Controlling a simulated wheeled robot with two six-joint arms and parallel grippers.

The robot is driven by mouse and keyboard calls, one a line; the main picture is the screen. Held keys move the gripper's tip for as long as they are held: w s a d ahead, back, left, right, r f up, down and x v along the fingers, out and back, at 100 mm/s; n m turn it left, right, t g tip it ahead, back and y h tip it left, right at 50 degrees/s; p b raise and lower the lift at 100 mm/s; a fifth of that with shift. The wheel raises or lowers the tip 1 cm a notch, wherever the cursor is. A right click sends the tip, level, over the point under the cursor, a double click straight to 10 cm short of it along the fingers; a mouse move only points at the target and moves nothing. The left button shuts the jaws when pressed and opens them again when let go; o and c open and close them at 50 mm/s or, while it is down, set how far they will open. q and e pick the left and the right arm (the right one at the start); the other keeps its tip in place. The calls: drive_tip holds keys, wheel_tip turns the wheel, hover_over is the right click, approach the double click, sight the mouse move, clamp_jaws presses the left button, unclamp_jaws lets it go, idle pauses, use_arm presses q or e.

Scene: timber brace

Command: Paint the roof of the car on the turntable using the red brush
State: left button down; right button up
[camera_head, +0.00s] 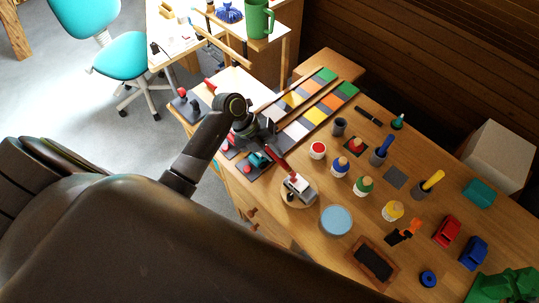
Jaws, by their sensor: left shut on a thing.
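A small pale grey car (301,187) sits on the round wooden turntable (284,201) near the front edge of the workbench. My left gripper (268,143) is shut on the red brush (281,163), just beyond and left of the car. The brush slants down toward the car, and its tip is at or just above the roof; I cannot tell if it touches. A little red shows by the roof, too small to tell if it is paint or brush. An open pot of red paint (318,150) stands behind the car. My right gripper is not in view.
A light blue disc (336,220) lies right of the turntable. Colour sample strips (315,115) lie at the back.

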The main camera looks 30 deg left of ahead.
use_arm(q)
drive_tip(key=shift+w+d, duration=0.25)
drive_tip(key=shift+w, duration=0.05)
drive_tip(key=shift+s+d, duration=0.25)
drive_tip(key=shift+d, duration=0.25)
drive_tip(key=shift+s+d, duration=0.2)
drive_tip(key=shift+d, duration=0.25)
drive_tip(key=shift+w+a+r+b, duration=0.1)
drive_tip(key=shift+w+a+b, duration=0.15)
drive_tip(key=shift+a, duration=0.3)
drive_tip(key=shift+w+a+b, duration=0.15)
drive_tip(key=shift+w+a, duration=0.1)
drive_tip(key=shift+a, duration=0.3)
wheel_tip(320, 180, up, 5)
drive_tip(key=p, duration=0.3)
drive_tip(key=shift+r+p, duration=0.1)
drive_tip(key=shift+p, duration=0.2)
drive_tip(key=shift+r, duration=0.45)
drive_tip(key=shift+p, duration=0.3)
